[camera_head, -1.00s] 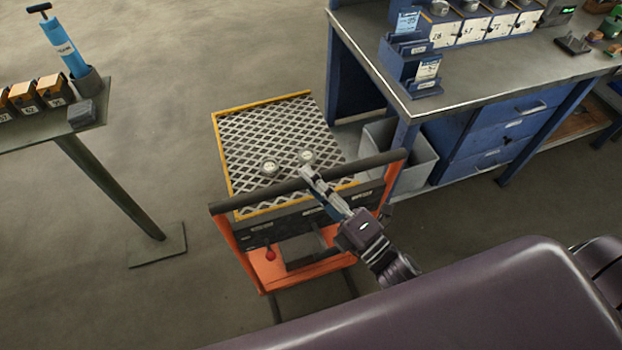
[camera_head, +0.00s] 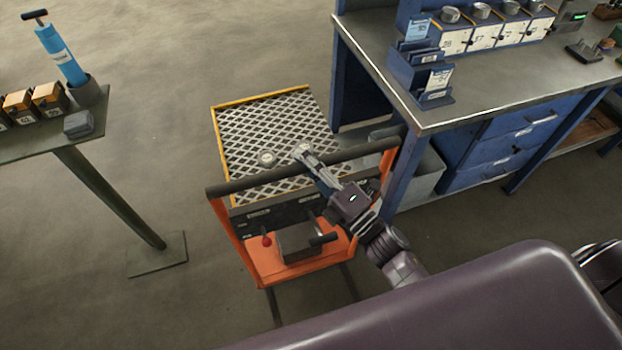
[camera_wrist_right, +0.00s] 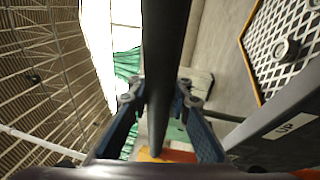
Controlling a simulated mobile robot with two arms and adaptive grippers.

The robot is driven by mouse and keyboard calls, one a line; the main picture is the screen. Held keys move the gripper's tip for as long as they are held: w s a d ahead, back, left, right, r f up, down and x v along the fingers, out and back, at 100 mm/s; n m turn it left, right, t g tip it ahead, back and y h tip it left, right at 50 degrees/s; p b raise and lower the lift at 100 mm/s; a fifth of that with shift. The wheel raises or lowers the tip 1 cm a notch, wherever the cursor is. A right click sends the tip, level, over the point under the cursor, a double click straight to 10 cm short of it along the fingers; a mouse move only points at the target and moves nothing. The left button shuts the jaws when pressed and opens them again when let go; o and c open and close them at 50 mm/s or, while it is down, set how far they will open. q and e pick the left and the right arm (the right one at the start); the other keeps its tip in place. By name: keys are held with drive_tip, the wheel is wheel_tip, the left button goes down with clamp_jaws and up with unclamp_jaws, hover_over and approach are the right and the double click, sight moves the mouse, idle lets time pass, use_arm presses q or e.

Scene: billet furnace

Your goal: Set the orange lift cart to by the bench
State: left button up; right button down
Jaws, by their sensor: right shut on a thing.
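The orange lift cart (camera_head: 250,247) stands on the floor in the middle of the head view. It has a diamond-mesh top with yellow edging and a dark push bar (camera_head: 240,188) across its near side. My right gripper (camera_head: 317,168) is at that bar, and in the right wrist view the fingers (camera_wrist_right: 160,95) sit on both sides of the dark bar (camera_wrist_right: 160,60), shut on it. The blue bench (camera_head: 470,105) stands right of the cart, its near leg close beside the cart's right side. My left gripper is not in view.
Two small round metal pieces (camera_head: 267,158) lie on the cart top. A grey bin (camera_head: 428,172) stands under the bench. A small table (camera_head: 85,140) with a blue pump (camera_head: 62,55) is at the left. Open floor lies between table and cart.

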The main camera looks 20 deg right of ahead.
drive_tip(key=w+f+b, duration=0.1)
drive_tip(key=w+b, duration=0.2)
drive_tip(key=w, duration=0.9)
drive_tip(key=shift+a, duration=0.15)
drive_tip(key=shift+f, duration=0.1)
drive_tip(key=c, duration=1.8)
unclamp_jaws()
drive_tip(key=shift+w, duration=0.15)
drive_tip(key=shift+c, duration=0.2)
drive_tip(key=shift+o, duration=0.5)
drive_tip(key=shift+r, duration=0.2)
